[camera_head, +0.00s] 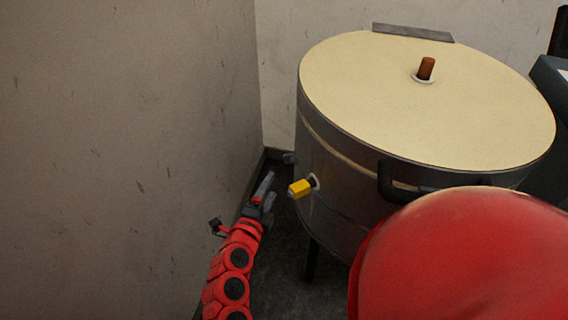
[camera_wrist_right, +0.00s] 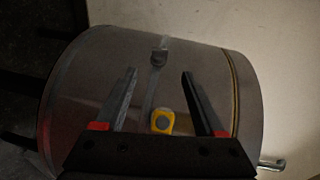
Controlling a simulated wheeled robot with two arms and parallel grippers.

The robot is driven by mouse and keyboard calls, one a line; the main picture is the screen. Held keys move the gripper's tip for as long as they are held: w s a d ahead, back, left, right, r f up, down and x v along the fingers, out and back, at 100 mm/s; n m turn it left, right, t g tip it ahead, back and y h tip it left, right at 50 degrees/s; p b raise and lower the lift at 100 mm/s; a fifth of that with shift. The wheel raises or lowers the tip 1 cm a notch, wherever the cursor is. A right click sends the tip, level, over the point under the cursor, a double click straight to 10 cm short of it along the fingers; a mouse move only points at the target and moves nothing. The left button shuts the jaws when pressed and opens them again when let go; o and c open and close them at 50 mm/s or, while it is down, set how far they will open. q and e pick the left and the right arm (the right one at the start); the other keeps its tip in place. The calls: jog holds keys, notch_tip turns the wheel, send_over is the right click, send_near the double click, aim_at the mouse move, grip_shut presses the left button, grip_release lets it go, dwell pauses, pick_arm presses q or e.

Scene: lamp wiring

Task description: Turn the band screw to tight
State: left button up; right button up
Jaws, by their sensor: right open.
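The round metal drum (camera_head: 335,165) has a pale lid (camera_head: 400,110). A yellow block-shaped piece (camera_head: 300,188) sticks out of its side; it also shows in the right wrist view (camera_wrist_right: 162,121), low between my fingers. A small dark fitting (camera_wrist_right: 158,57) sits on a band line around the drum, past my fingertips; a dark bit (camera_head: 289,158) at the drum's left edge may be the same. I cannot tell for sure which is the band screw. My right gripper (camera_head: 267,187) is open and empty, left of the yellow piece and apart from it. My left gripper is out of view.
A brown plug (camera_head: 426,68) stands in the lid. A dark handle (camera_head: 388,182) juts from the drum's front. A bare wall (camera_head: 130,150) runs close along the left of my right arm, leaving a narrow gap of dark floor. A metal latch (camera_wrist_right: 272,163) shows at the drum's rim.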

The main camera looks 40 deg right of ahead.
aim_at(285, 161)
jog(key=b+x, duration=0.1)
jog(key=x, duration=1)
jog(key=shift+w+d, duration=0.2)
jog(key=shift+d, duration=0.15)
jog(key=shift+c, duration=0.3)
grip_shut()
jog(key=shift+b, duration=0.3)
